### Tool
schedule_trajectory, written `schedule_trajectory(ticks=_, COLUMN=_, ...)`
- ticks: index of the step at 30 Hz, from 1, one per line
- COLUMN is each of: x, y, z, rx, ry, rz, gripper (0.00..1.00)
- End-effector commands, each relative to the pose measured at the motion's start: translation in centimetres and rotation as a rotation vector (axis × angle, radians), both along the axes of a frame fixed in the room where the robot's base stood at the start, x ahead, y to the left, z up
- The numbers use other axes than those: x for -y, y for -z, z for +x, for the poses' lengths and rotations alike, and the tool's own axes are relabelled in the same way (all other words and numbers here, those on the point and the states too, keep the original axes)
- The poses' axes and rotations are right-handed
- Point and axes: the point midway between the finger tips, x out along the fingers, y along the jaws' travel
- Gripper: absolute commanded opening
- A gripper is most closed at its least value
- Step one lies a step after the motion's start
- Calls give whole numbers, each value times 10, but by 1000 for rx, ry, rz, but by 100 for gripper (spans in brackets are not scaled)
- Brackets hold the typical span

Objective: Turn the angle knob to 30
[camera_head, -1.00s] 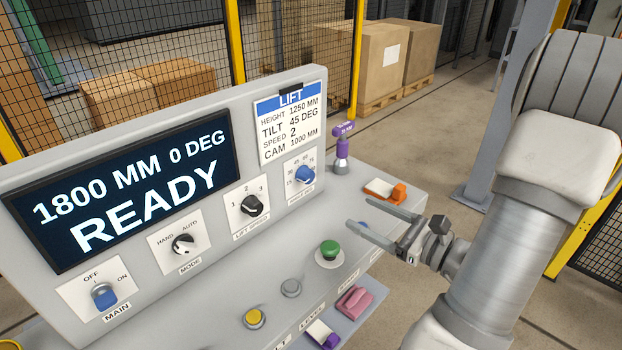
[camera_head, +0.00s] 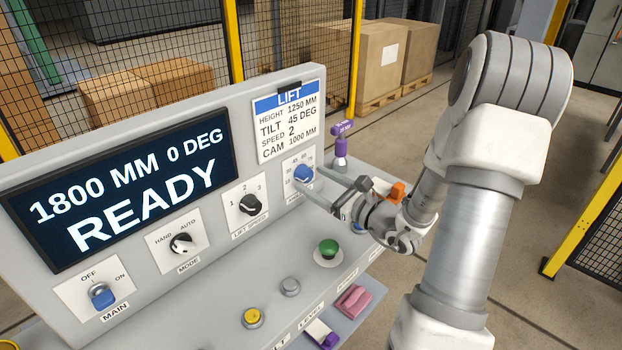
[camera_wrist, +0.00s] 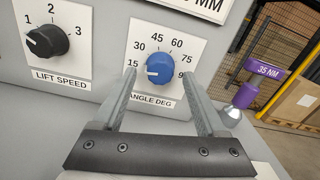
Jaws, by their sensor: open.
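The blue angle knob (camera_head: 304,174) sits on a white plate at the right end of the upright panel. In the wrist view the knob (camera_wrist: 169,67) has a scale with 15, 30, 45, 60, 75 and a partly hidden 9-something around it. Its white pointer line points left, close to the 15. My gripper (camera_head: 312,184) is open in front of the knob. In the wrist view its two fingers (camera_wrist: 160,85) lie left and right of the knob, apart from it; whether the tips reach the knob's depth I cannot tell.
The black lift speed knob (camera_wrist: 47,42) is left of the angle knob. A purple tool marked 35 NM (camera_wrist: 257,85) stands to the right. A green button (camera_head: 328,248) is on the desk below. The display (camera_head: 130,190) reads 1800 MM, 0 DEG, READY.

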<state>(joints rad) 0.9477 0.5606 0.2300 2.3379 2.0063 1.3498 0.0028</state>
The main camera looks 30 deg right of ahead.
Motion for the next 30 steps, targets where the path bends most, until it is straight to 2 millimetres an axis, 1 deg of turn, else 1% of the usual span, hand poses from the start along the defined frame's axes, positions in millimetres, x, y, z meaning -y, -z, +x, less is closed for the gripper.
schedule_trajectory(ticks=3, x=-5, y=0, z=11, rx=1, ry=-2, rz=0, gripper=74)
schedule_trajectory(ticks=6, x=-6, y=0, z=15, rx=0, ry=-1, rz=0, gripper=74)
schedule_trajectory(ticks=14, x=-6, y=0, z=17, rx=0, ry=0, rz=0, gripper=74)
schedule_trajectory(ticks=15, x=-6, y=0, z=17, rx=0, ry=0, rz=0, gripper=71)
schedule_trajectory(ticks=17, x=-6, y=0, z=17, rx=0, ry=0, rz=0, gripper=60)
schedule_trajectory(ticks=21, x=-6, y=0, z=16, rx=0, ry=0, rz=0, gripper=35)
schedule_trajectory(ticks=27, x=-6, y=0, z=16, rx=0, ry=0, rz=0, gripper=0)
schedule_trajectory(ticks=30, x=-6, y=0, z=16, rx=0, ry=0, rz=1, gripper=0)
